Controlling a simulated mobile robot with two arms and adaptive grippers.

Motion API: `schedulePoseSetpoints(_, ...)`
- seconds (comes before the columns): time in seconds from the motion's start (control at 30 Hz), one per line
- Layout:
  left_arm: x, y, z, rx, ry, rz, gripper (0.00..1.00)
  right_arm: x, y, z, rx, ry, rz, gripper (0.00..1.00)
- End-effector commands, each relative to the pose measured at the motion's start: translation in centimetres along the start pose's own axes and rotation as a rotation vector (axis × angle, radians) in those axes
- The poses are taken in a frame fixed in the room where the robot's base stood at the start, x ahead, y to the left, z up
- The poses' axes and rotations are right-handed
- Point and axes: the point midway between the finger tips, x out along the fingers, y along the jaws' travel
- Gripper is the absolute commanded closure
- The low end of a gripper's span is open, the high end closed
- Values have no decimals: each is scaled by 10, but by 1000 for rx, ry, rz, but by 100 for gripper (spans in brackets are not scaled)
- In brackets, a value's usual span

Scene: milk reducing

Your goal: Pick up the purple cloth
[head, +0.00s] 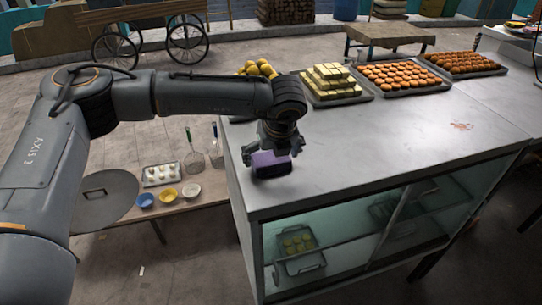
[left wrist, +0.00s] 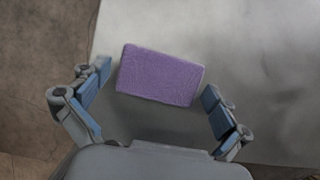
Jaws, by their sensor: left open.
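The purple cloth (head: 271,165) is a folded, thick rectangle lying on the grey counter top near its left edge. It also shows in the left wrist view (left wrist: 160,75), slightly tilted, between the two fingers. My left gripper (head: 268,152) is right over the cloth in the head view and partly hides it. In the left wrist view my left gripper (left wrist: 157,84) is open, with one finger on each side of the cloth and a gap visible at both sides. My right gripper is not in view.
Trays of yellow sweets (head: 330,84), orange sweets (head: 396,74) and darker sweets (head: 461,63) stand along the counter's back. The counter (head: 400,140) is clear to the right of the cloth. A low table (head: 180,208) with bowls stands at the left.

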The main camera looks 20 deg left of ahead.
Motion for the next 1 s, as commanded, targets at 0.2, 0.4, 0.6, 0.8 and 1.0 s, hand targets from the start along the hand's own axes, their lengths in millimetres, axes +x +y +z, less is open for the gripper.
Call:
schedulePoseSetpoints(0.2, 2, 0, 0, 0, 0, -1, 0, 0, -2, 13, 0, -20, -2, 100)
schedulePoseSetpoints(0.4, 1, 0, 0, 0, 0, -1, 39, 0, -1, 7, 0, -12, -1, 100)
schedulePoseSetpoints(0.6, 1, 0, 0, 0, 0, -1, 43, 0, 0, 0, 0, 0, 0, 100)
schedulePoseSetpoints(0.8, -2, 0, 1, -1, 0, -1, 43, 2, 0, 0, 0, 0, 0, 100)
schedulePoseSetpoints(1.0, -20, -2, 9, -2, -3, -5, 43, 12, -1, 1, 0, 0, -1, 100)
